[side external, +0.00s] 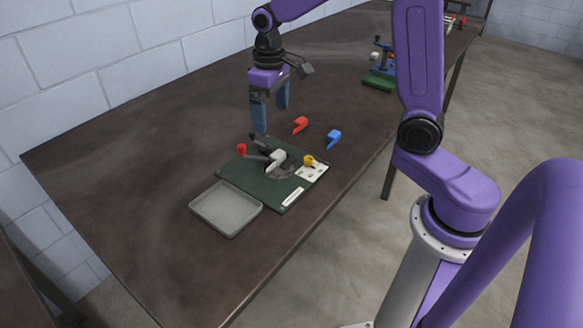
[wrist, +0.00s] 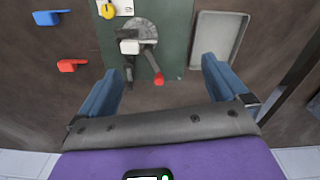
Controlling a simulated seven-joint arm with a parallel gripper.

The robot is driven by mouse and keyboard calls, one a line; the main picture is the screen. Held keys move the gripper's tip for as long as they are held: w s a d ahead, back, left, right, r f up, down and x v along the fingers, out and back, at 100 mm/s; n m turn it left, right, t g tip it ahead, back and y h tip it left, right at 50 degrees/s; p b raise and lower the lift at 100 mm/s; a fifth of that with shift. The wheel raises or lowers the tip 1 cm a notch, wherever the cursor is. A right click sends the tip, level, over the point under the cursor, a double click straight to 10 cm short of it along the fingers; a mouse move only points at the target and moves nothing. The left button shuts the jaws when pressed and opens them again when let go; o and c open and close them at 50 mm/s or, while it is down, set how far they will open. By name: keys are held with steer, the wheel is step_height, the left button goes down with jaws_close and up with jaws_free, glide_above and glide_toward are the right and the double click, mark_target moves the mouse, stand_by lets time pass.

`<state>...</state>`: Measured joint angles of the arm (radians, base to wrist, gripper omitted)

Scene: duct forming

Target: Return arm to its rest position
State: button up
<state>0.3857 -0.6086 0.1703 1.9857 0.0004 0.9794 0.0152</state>
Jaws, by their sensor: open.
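My gripper (side external: 270,112) hangs fingers-down above the dark tabletop (side external: 130,165), just behind the green board. The green board (side external: 235,174) carries a grey-white fixture (side external: 277,157), a lever with a red knob (side external: 242,149), a dark lever, and a yellow piece (side external: 309,160) on a white card. The fixture also shows in the wrist view (wrist: 130,47), ahead of the fingers, with the red knob (wrist: 159,79) nearer to them.
A red piece (side external: 300,124) and a blue piece (side external: 333,138) lie loose on the table beside the board. An empty grey tray (side external: 226,209) lies at the board's front left. A block wall (side external: 100,60) runs along the table's back. Another green-based fixture (side external: 380,80) stands farther off.

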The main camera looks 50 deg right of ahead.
steer(key=s+a+n, duration=0.3)
steer(key=s+n, duration=0.7)
steer(key=s, duration=1.7)
steer(key=shift+a+f, duration=0.2)
steer(key=shift+f, duration=0.1)
